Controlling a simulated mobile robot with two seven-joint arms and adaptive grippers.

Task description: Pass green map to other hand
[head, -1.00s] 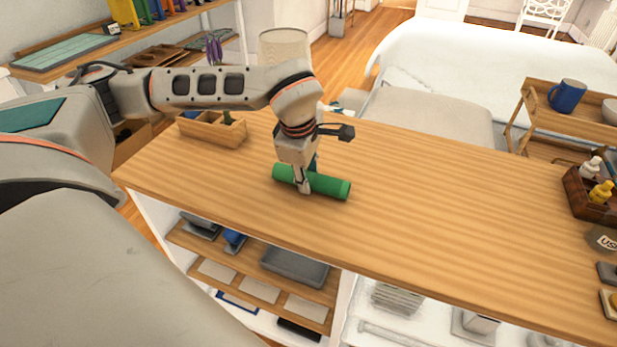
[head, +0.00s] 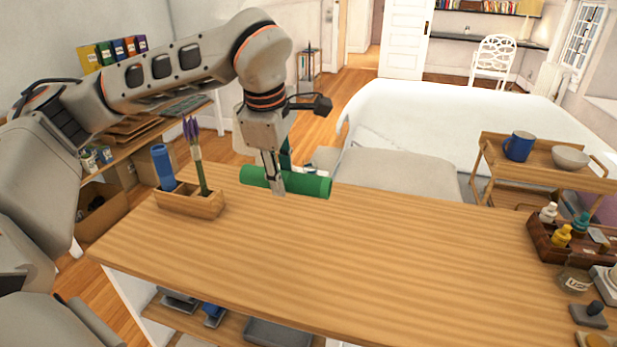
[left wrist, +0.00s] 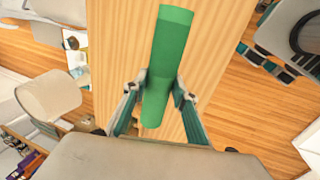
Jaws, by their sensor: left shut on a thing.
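The green map (head: 308,185) is a rolled tube. My left gripper (head: 276,186) is shut on it near its middle and holds it roughly level over the wooden counter (head: 330,255). In the left wrist view the green map (left wrist: 170,55) runs up the picture between the two fingers of my left gripper (left wrist: 160,95), with bare wood behind it. My right gripper is in neither view.
A dark box of bottles (head: 545,243), a jar (head: 575,277) and a stamp (head: 590,315) stand at the right. The counter's middle is clear.

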